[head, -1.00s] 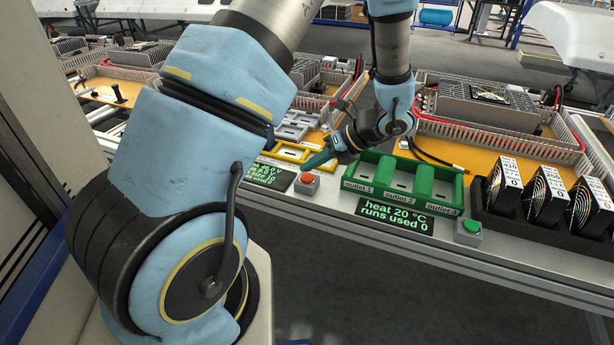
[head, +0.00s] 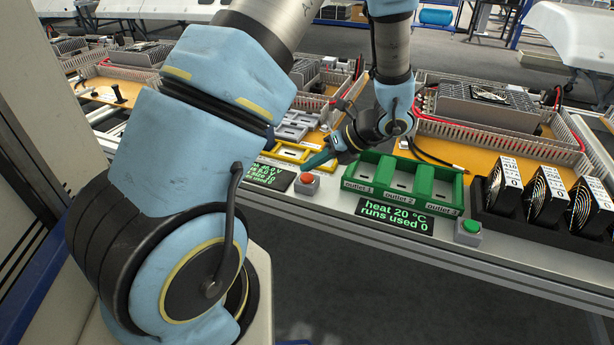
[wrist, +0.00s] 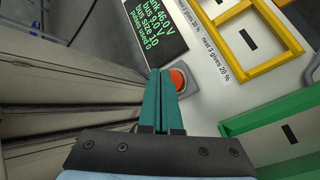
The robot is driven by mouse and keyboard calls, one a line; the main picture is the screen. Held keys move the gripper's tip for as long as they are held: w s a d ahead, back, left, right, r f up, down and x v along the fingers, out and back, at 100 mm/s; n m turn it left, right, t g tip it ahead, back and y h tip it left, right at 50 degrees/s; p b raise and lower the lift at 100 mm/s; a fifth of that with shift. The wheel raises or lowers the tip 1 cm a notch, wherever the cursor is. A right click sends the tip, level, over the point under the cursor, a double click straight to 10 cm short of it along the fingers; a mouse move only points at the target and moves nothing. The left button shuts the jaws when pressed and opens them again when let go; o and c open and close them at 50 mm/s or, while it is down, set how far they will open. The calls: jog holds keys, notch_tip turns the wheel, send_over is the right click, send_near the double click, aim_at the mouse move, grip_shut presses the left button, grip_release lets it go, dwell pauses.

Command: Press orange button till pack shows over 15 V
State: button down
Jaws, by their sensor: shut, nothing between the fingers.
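The orange-red button (head: 307,183) sits on a small grey box at the table's front edge. It also shows in the wrist view (wrist: 179,79), just right of my fingertips. My gripper (head: 308,165) has teal fingers, which are shut and empty. In the wrist view the fingertips (wrist: 158,73) lie beside the button and partly overlap its box; I cannot tell whether they touch. The black display (head: 271,175) left of the button has green text.
Yellow nests (head: 290,152) lie behind the button. A green outlet tray (head: 400,184) stands to its right. Beyond are a heat display (head: 395,217), a green button (head: 470,228) and several fans (head: 545,194) in a black holder. Ducts and wired panels fill the back.

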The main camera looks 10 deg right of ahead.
aim_at(311, 178)
jog(key=shift+f, duration=0.15)
jog(key=shift+f, duration=0.3)
jog(key=shift+f, duration=0.35)
dwell(0.8)
dwell(0.3)
jog(key=shift+r+p, duration=0.65)
jog(key=shift+r, duration=0.15)
notch_tip(311, 178, up, 5)
jog(key=p, duration=0.4)
jog(key=shift+r+p, duration=0.1)
jog(key=shift+p, duration=0.3)
